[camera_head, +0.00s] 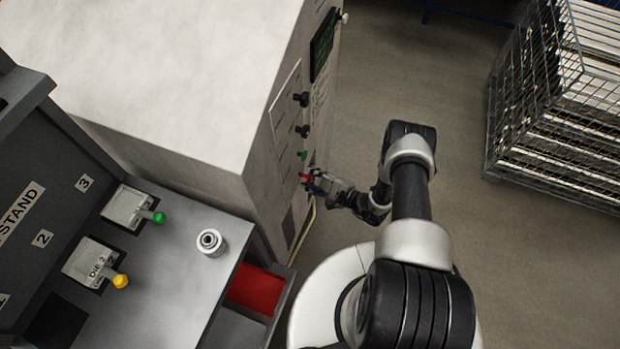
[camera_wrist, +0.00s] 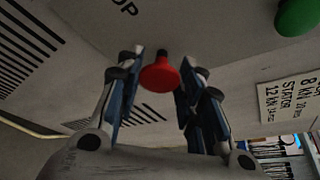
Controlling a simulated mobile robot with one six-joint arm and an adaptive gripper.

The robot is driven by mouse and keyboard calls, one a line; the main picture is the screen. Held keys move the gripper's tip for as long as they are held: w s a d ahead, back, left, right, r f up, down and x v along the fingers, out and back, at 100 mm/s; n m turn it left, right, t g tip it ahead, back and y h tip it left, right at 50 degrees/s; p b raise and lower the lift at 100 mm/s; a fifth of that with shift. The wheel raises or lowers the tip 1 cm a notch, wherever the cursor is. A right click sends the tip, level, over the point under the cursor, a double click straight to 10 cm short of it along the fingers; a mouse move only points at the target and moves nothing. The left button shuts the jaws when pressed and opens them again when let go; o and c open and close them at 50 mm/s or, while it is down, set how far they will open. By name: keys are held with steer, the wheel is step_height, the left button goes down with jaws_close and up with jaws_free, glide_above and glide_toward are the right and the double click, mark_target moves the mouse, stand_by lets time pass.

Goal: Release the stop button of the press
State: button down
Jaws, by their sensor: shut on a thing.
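The red mushroom-shaped stop button (camera_head: 304,178) sits on the side panel of the white press cabinet (camera_head: 274,150). In the wrist view the red button (camera_wrist: 160,76) stands out from the panel on a dark stem, with part of the lettering "OP" above it. My gripper (camera_head: 311,182) is at the panel, with its fingers around the button. In the wrist view my gripper (camera_wrist: 161,68) has one blue-padded finger on each side of the red head, shut on it. Whether the button is pressed in or out cannot be told.
A green button (camera_head: 303,155) and black knobs (camera_head: 301,99) sit above the red one. It also shows as a green button (camera_wrist: 298,14) in the wrist view. A grey stand (camera_head: 180,285) with a white ring-shaped part (camera_head: 210,242) is at left. A wire cage (camera_head: 552,110) stands far right.

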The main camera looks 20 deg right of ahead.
steer(key=shift+d, duration=0.1)
steer(key=c, duration=1.1)
jaws_free()
steer(key=shift+s, duration=0.1)
steer(key=v, duration=1.2)
